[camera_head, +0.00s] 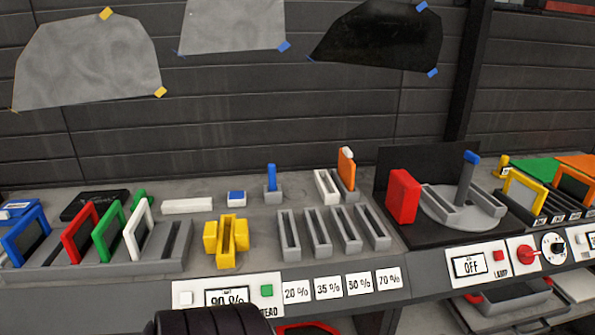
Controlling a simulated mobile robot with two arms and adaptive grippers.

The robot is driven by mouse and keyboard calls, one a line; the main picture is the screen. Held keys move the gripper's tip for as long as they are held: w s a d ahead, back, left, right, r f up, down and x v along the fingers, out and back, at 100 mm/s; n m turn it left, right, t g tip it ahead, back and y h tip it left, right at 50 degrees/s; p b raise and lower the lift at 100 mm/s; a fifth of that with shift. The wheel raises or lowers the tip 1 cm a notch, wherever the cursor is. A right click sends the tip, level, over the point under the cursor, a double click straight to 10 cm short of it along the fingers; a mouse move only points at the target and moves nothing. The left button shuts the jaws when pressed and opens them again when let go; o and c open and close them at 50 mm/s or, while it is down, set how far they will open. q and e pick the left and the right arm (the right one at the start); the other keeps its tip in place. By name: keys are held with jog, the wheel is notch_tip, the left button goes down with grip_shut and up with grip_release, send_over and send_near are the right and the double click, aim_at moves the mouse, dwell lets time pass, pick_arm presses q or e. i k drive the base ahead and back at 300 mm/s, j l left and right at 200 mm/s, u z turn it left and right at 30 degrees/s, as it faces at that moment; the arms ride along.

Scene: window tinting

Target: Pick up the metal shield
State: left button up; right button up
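I cannot clearly pick out a metal shield in the head view. Grey film-like sheets hang on the back wall, a large one (88,62) at the left and a smaller one (232,24) at the top middle. A black sheet (380,36) hangs right of them. Colored tabs sit at their corners. On the bench (70,283) stand a yellow slotted holder (227,240), a red block (403,196) and a round grey fixture (462,208) with a blue-topped post. Neither gripper shows. A dark ribbed shape at the bottom edge hides part of the bench front.
Several framed panels, including a blue one (26,238) and a white one (140,228), stand in a rack at the left. Empty grey slot holders (318,232) stand mid-bench above percentage labels. An OFF display (470,266) and a red lamp knob (526,254) are at the right front.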

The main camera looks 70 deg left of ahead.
aim_at(347, 166)
jog(key=u, duration=1.8)
